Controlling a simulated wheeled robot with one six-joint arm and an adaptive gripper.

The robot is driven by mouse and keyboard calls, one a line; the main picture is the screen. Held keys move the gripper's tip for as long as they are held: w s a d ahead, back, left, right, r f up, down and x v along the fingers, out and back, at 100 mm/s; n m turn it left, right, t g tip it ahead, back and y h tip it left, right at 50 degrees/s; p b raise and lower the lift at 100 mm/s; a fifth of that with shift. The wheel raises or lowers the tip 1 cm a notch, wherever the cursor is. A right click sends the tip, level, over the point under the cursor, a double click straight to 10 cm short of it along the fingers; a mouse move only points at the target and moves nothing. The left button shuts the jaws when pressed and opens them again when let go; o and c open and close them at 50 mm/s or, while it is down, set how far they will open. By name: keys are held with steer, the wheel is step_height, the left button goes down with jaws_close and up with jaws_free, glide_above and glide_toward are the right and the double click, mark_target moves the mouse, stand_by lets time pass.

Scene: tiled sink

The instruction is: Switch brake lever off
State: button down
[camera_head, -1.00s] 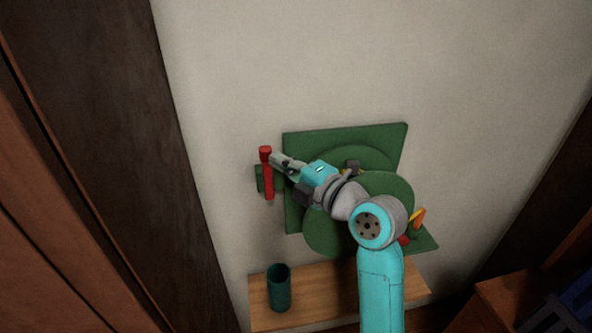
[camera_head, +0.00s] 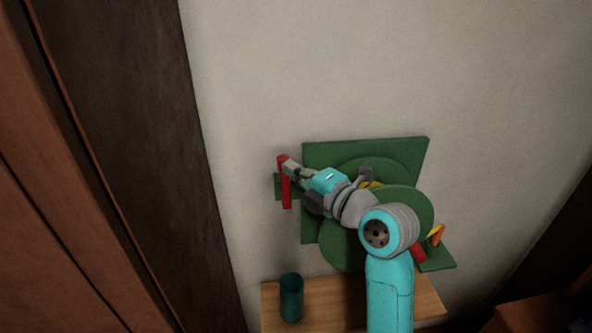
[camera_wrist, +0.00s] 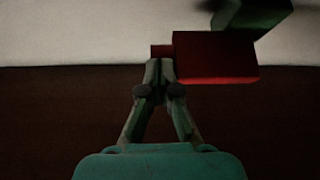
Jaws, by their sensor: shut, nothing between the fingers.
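The red brake lever (camera_head: 286,188) stands on a small green mount (camera_head: 278,187) at the left of the green panel. Its thick red end is up. My gripper (camera_head: 290,168) is at the lever's upper right side, fingers together and empty. In the wrist view the closed fingertips (camera_wrist: 160,66) are right at the red lever (camera_wrist: 215,57), which spreads to the right of them; a small red part shows to the left behind the tips. I cannot tell for sure whether they touch it. Part of the lever's top is close behind the fingertips.
The green panel (camera_head: 410,150) with round green discs is mostly behind my arm. A dark green cup (camera_head: 291,298) stands on the wooden shelf (camera_head: 345,295) below. A dark wood post (camera_head: 125,150) rises at the left.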

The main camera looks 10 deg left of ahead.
steer(key=shift+a, duration=0.15)
steer(key=a+n+h, duration=0.1)
steer(key=s+a+n+h, duration=0.1)
steer(key=a+n, duration=0.1)
steer(key=a+n+g+h, duration=0.1)
steer(key=a, duration=0.1)
steer(key=shift+s+f, duration=0.25)
steer(key=shift+f, duration=0.15)
